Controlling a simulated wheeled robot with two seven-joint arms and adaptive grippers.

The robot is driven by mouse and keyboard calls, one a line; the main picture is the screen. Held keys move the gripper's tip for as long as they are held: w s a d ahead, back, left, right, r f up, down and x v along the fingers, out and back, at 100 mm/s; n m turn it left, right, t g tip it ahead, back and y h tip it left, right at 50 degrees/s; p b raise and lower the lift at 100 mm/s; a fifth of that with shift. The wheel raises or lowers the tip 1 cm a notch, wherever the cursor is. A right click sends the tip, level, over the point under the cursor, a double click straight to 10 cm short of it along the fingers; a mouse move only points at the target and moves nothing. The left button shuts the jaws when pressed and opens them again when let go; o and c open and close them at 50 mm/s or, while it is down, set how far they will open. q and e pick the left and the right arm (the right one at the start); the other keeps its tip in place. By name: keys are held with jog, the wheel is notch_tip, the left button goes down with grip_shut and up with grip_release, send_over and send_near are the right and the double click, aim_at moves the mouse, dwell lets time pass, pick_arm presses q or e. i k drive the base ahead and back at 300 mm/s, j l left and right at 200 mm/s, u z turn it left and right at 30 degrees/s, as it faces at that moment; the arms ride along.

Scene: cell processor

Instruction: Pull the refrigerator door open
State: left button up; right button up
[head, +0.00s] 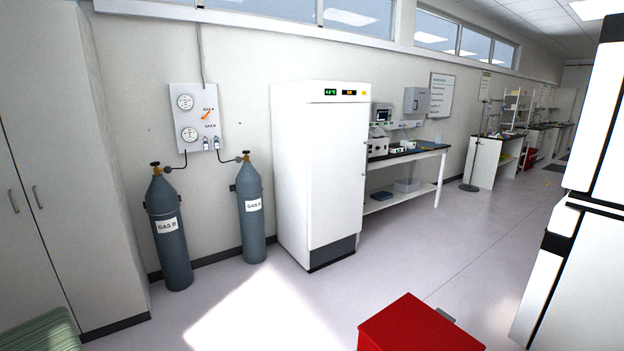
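The refrigerator (337,165) is a tall white cabinet against the wall, near the middle of the head view. Its door (340,175) appears closed. A green display and a dark label with amber text sit on the panel above the door. A dark grille runs along the bottom. A small handle or latch (364,170) shows at the door's right edge, too small to make out well. Neither of my grippers is in view.
Gas cylinders (168,232) and (252,215) stand left of the refrigerator under a gauge panel (197,117). A bench (412,157) with instruments stands to its right. A red bin (415,326) is in the foreground, a tall white unit (575,270) at far right. Floor before the refrigerator is clear.

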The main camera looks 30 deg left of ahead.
aim_at(337, 142)
jog(key=u, duration=0.8)
jog(key=i+j+u, duration=0.15)
jog(key=i+u, duration=0.85)
jog(key=i, duration=0.95)
jog(key=i+z, duration=0.7)
jog(key=i, duration=0.15)
jog(key=i+z, duration=0.3)
jog(key=i, duration=0.2)
jog(key=i+z, duration=0.35)
jog(key=i, duration=0.15)
jog(key=i+l+z, duration=0.1)
jog(key=i, duration=0.3)
jog(key=i+l+z, duration=0.15)
jog(key=i, duration=0.25)
